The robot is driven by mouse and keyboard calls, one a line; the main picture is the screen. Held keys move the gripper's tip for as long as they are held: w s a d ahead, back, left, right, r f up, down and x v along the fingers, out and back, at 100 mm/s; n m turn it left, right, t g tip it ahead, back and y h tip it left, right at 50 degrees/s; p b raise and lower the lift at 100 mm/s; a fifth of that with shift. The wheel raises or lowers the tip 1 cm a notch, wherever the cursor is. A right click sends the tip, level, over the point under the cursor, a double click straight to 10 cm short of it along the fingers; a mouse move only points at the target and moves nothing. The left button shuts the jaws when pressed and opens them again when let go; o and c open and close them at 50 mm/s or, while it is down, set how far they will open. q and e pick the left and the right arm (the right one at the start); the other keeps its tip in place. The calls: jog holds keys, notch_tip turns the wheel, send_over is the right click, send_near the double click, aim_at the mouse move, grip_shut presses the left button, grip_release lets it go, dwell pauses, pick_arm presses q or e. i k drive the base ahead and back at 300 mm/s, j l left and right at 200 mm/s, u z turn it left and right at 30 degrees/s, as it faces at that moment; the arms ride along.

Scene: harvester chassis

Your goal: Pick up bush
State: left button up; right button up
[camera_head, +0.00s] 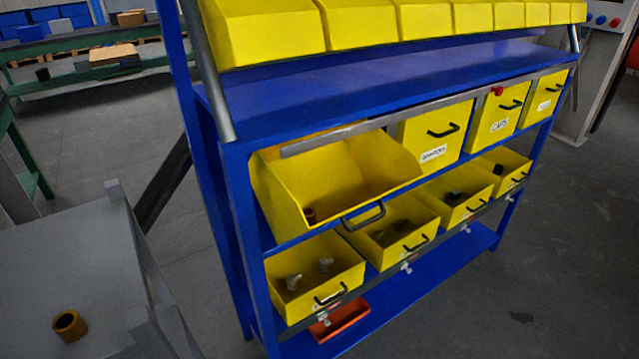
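A small brown-orange ring-shaped bush (70,325) stands on a flat grey surface (65,250) at the lower left. Its open top shows a dark hole. A second small brown cylindrical part (310,214) lies in the large tilted-open yellow bin (290,185) at the left of the shelf; it looks similar, but it is too small to be sure. Neither of my grippers shows in the head view.
A blue shelf rack (240,210) fills the middle, with yellow bins above and open drawers (340,265) of small parts below. A red tray (340,322) sits low. Green workbenches (85,68) stand at the back left. Grey floor (560,260) is open at right.

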aim_at(69, 326)
jog(key=u, duration=1.65)
